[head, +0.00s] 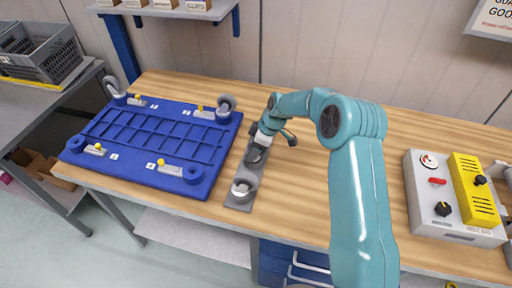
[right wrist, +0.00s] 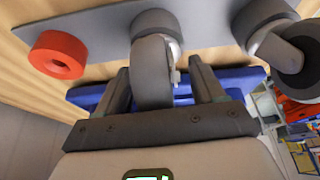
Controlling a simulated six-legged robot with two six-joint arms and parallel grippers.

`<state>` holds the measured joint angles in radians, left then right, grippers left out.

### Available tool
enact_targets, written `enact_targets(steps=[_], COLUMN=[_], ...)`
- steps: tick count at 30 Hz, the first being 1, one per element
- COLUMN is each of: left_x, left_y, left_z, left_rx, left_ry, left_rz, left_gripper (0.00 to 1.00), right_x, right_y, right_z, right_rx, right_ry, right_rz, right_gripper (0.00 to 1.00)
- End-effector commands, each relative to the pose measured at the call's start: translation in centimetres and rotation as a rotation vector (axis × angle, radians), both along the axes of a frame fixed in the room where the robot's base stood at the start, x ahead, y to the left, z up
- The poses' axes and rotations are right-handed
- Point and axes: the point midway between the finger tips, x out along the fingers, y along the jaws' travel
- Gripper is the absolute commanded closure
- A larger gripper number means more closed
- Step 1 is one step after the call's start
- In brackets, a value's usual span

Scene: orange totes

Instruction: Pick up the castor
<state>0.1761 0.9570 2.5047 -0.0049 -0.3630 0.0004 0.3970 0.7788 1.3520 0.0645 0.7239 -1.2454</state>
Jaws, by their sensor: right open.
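A castor with a grey wheel (right wrist: 152,72) stands on a grey strip (right wrist: 95,35). In the right wrist view it is between the two fingers of my right gripper (right wrist: 158,68), which are open with a finger on each side. I cannot tell whether they touch it. In the head view my right gripper (head: 259,147) is low at the far part of the strip (head: 238,199) and hides much of what is there. Another castor (head: 243,187) stands at the strip's near end; a second castor also shows in the right wrist view (right wrist: 277,42). My left gripper is not in view.
A blue upturned dolly base (head: 150,140) lies left of the strip, with castors at its two far corners and bare round mounts at the near ones. A red ring (right wrist: 57,55) is on the strip. A control box (head: 455,200) stands right. The wooden bench between is clear.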

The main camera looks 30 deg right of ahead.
Motion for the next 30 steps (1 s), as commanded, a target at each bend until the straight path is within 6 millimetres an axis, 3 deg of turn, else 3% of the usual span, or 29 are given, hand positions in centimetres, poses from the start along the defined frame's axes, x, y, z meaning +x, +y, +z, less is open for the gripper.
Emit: enact_targets(steps=[8, 9, 15, 25, 30], left_x=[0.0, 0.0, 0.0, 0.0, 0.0], left_y=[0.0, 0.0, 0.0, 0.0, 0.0], left_z=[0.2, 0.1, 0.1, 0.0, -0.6], left_rx=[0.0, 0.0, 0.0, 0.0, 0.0], left_ry=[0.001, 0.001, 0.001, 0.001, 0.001], left_rz=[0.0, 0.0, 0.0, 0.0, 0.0], left_gripper=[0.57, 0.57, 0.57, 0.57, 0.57], right_x=[0.2, 0.2, 0.2, 0.3, 0.3], right_y=[0.1, 0.1, 0.1, 0.1, 0.0], right_z=[-0.7, -0.7, -0.6, -0.2, 1.5], right_rx=[0.0, 0.0, -0.001, -0.001, -0.002], right_ry=[0.0, 0.0, -0.001, -0.003, -0.006], right_rz=[-0.001, -0.001, 0.0, -0.001, -0.001], right_gripper=[0.32, 0.38, 1.0, 1.0, 1.0])
